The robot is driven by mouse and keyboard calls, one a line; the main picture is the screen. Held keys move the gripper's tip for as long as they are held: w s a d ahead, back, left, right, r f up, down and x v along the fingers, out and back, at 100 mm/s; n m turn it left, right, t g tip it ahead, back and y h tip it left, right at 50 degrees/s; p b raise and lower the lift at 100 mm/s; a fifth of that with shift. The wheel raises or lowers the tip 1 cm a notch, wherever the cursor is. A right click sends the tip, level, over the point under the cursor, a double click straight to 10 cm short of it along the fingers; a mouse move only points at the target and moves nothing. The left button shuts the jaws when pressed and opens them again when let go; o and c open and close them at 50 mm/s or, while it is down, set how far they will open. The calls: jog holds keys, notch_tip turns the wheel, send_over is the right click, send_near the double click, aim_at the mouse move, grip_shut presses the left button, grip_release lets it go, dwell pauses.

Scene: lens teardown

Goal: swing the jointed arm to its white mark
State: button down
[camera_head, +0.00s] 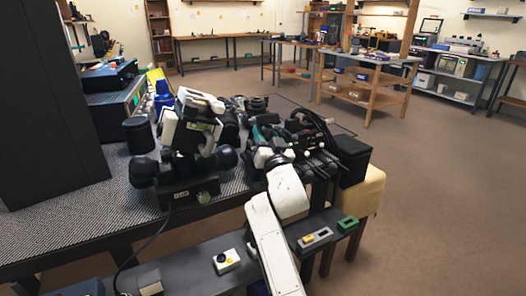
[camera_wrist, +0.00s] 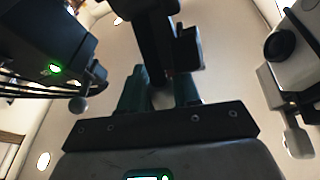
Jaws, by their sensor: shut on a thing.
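My gripper (camera_wrist: 160,84) shows in the wrist view as two teal fingers on a dark crossbar. The fingers are closed on a dark part, which I take to be the jointed arm (camera_wrist: 156,32). It reaches down from the top of the picture to the fingertips. Where the fingers meet it is dim and partly hidden. In the head view my gripper (camera_head: 266,126) is a small teal shape among dark equipment at the right end of the bench, with my white arm in front. I cannot make out the white mark in either view.
A dark box with a green light (camera_wrist: 52,66) and a white device with a black knob (camera_wrist: 290,55) flank my gripper closely. The mesh-topped bench (camera_head: 60,215) carries a black two-knobbed device (camera_head: 185,172). Open floor (camera_head: 450,180) lies to the right.

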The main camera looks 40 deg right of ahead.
jog(key=shift+s+a+f+m+t+h+b, duration=0.2)
jog(key=shift+s+f+t+h+b, duration=0.35)
jog(key=shift+b, duration=2.1)
jog(key=shift+s+a+f+m+t+h+b, duration=0.1)
jog(key=shift+s+f+m+t+h+b, duration=0.4)
jog(key=shift+b, duration=2.15)
jog(key=shift+r+t+b, duration=0.25)
jog(key=shift+r+b, duration=0.2)
jog(key=shift+b, duration=0.55)
jog(key=c, duration=0.9)
grip_release()
jog(key=shift+r, duration=0.1)
jog(key=shift+s, duration=0.1)
jog(key=shift+b+v, duration=0.8)
jog(key=shift+v, duration=4.6)
jog(key=shift+f, duration=0.2)
